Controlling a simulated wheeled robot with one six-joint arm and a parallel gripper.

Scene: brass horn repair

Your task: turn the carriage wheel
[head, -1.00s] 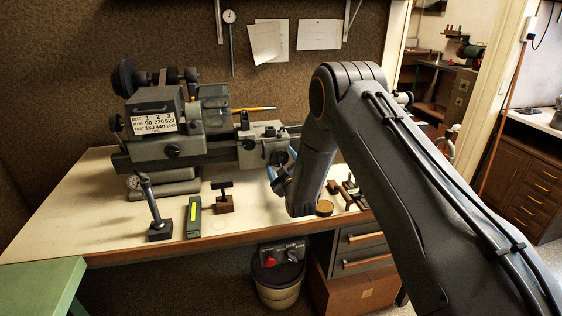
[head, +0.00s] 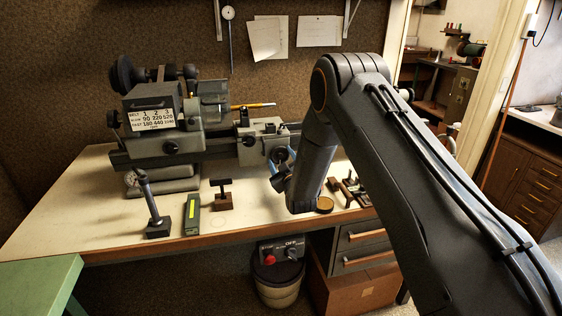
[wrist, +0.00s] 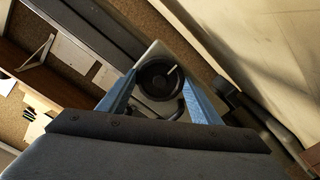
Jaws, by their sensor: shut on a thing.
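The carriage wheel is a dark round wheel (wrist: 155,84) with a pale mark or handle near its rim, in the middle of the wrist view. My gripper (wrist: 158,76) has its two blue fingers on either side of the wheel, shut on it. In the head view my gripper (head: 279,168) is at the front of the grey lathe carriage (head: 257,147).
The lathe headstock (head: 165,118) with its speed plate stands left on the bench (head: 85,205). A round tin (head: 325,205) is beside my wrist.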

